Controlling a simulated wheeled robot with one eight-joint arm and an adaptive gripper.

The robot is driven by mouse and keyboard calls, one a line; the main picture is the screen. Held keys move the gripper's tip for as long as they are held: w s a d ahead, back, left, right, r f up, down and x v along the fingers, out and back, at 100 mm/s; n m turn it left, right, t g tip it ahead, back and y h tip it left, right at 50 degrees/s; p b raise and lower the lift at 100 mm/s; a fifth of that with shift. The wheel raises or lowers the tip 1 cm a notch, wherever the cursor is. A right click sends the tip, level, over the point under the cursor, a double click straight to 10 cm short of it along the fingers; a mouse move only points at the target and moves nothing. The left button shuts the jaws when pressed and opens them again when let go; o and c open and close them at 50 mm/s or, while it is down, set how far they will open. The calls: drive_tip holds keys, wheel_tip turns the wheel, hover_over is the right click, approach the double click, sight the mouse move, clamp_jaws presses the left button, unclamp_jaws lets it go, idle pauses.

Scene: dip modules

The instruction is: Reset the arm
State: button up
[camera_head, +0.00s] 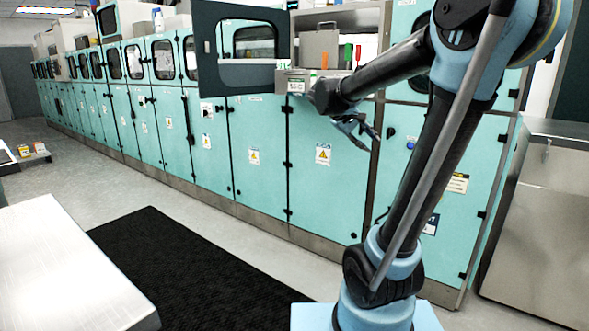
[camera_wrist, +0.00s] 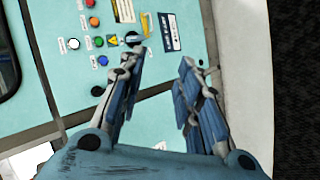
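My gripper (camera_head: 358,130) is in front of the teal cabinet row (camera_head: 258,150), below the open compartment. In the wrist view its two fingers (camera_wrist: 160,95) are spread apart with nothing between them. My arm rises from its base at the lower right, bends at the top right and reaches left to the gripper. Past the fingers, the wrist view shows a teal panel (camera_wrist: 60,105) with coloured buttons (camera_wrist: 95,30) and labels.
A dark-framed cabinet door (camera_head: 240,75) stands open beside a compartment (camera_head: 330,50) holding a grey box and coloured-handled items. A white table (camera_head: 70,270) is at the lower left and a metal cabinet (camera_head: 540,220) at the right. A black mat (camera_head: 190,265) lies on the floor.

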drive_tip(key=s+a+f+m+g+y, duration=0.1)
drive_tip(key=s+a+f+m+y, duration=0.1)
drive_tip(key=s+f, duration=0.9)
drive_tip(key=s+a+f+m+y, duration=0.1)
drive_tip(key=s+a+f+y, duration=0.3)
drive_tip(key=s+f, duration=0.7)
drive_tip(key=s+y, duration=0.2)
drive_tip(key=s, duration=0.2)
drive_tip(key=shift+s+f+m+g+y, duration=0.2)
drive_tip(key=shift+f+m+g+y, duration=0.2)
drive_tip(key=shift+w+f, duration=0.2)
drive_tip(key=shift+w, duration=0.2)
